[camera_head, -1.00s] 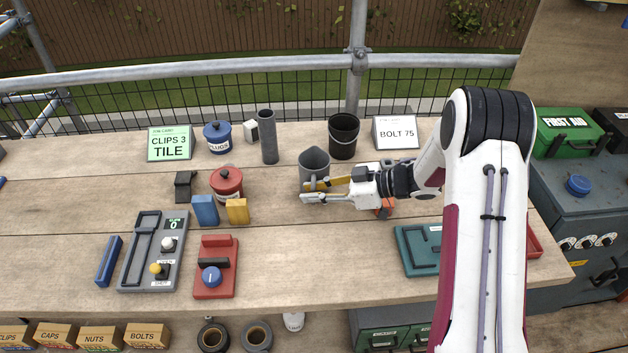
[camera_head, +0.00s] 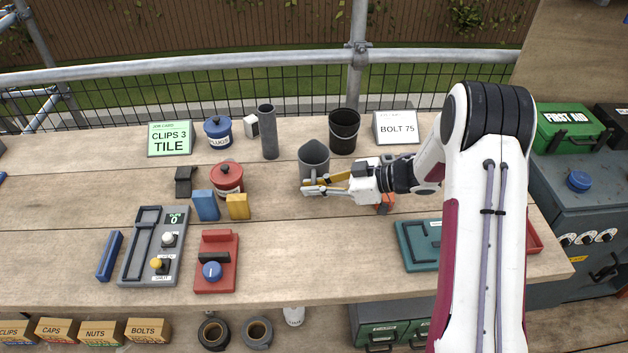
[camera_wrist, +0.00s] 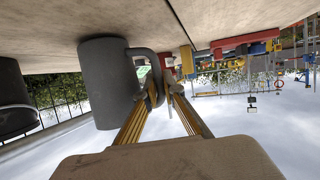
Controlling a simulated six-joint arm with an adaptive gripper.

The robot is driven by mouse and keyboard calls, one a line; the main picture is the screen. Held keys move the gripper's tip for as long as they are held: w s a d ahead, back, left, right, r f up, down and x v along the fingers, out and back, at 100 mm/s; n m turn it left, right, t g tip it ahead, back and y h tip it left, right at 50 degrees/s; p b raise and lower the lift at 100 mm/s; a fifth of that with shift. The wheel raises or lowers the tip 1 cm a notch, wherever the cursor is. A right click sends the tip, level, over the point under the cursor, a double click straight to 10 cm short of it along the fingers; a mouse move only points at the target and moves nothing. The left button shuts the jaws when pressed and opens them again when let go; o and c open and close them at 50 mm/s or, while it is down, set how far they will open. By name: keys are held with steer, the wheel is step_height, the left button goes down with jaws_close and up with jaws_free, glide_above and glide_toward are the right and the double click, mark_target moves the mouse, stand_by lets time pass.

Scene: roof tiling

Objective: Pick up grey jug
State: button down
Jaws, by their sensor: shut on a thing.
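The grey jug (camera_head: 314,158) stands on the wooden table near its middle, in front of the black bucket. In the wrist view the jug (camera_wrist: 103,85) shows upside down with its handle (camera_wrist: 143,62) toward my gripper. My gripper (camera_head: 312,188) reaches in from the right, at the jug's near side. In the wrist view its two yellow fingers (camera_wrist: 163,92) are closed on the jug's handle. The jug looks upright, and I cannot see any gap under it.
A black bucket (camera_head: 344,131) and a grey tube (camera_head: 268,132) stand behind the jug. A red pot (camera_head: 227,179) and blue and yellow blocks (camera_head: 237,206) are to the left. A teal tray (camera_head: 417,246) lies to the right front. The table front of the jug is clear.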

steer(key=shift+r, duration=0.3)
steer(key=shift+r, duration=4.65)
steer(key=shift+r, duration=0.1)
steer(key=shift+w+a, duration=0.1)
steer(key=shift+w, duration=0.05)
